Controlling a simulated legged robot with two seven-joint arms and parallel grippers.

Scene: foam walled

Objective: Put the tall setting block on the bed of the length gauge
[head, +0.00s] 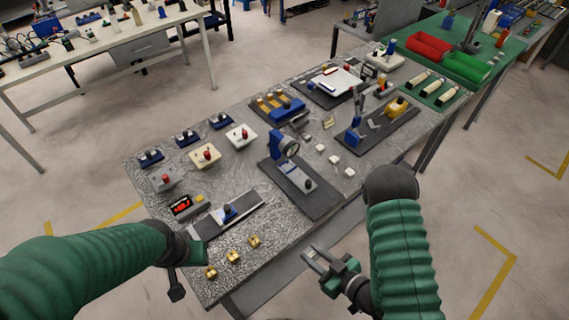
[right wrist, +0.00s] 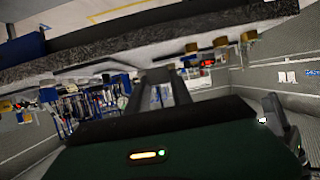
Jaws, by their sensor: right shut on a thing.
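A long grey bed with a blue slide (head: 228,212) lies near the front left of the table, beside a red digital display (head: 181,205); this looks like the length gauge (head: 250,203). I cannot single out the tall setting block. My right gripper (head: 313,257) is off the table's front edge, low and right of the gauge. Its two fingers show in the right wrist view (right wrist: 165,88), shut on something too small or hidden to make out. My left gripper (head: 186,270) is at the table's front left corner, seen edge-on; its jaw opening is unclear.
Several brass pieces (head: 233,257) stand at the front edge, between my grippers. Clear floor lies before the table.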

